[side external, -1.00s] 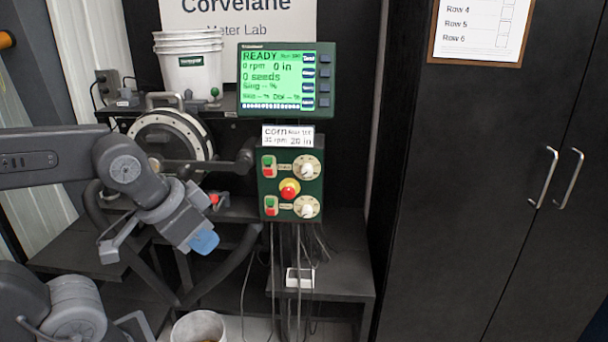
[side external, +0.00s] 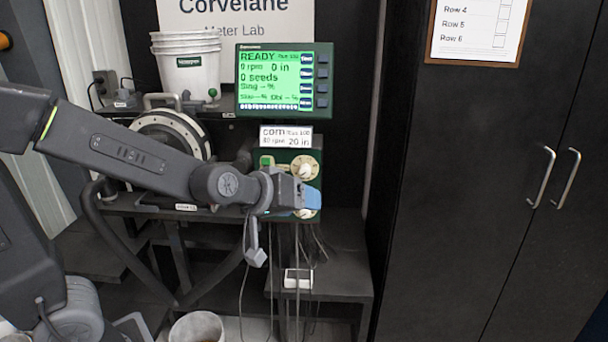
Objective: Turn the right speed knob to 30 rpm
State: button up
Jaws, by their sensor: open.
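The green control box (side external: 260,200) stands below the display and is partly hidden by my arm. Its upper round knob (side external: 305,168) shows with a white pointer on a cream dial. The lower knob (side external: 304,214) is mostly hidden behind my gripper, with only its dial's lower edge visible. The dial lettering is too small to read. My gripper (side external: 310,198), with a blue fingertip, is in front of the box between the knobs, over the lower one. It is open; contact with a knob cannot be told. The red-yellow button is hidden.
The display (side external: 285,80) reads READY, 0 rpm, 0 in, 0 seeds. A white card (side external: 286,137) sits above the box. A round seed meter (side external: 165,130) and white buckets (side external: 187,65) are left. Cables hang below; a black cabinet (side external: 480,190) stands right.

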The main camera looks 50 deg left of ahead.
jog(key=w+a+f+n+t+y, duration=0.2)
jog(key=w+a+f+n+y, duration=0.2)
jog(key=w+a+n+y, duration=0.15)
jog(key=n+y, duration=0.4)
jog(key=y, duration=0.2)
send_near(304, 173)
jog(key=x, duration=0.9)
jog(key=shift+w+a, duration=0.2)
jog(key=shift+w, duration=0.1)
jog(key=shift+c, duration=0.4)
jog(key=c, duration=0.8)
jog(key=shift+c, duration=0.2)
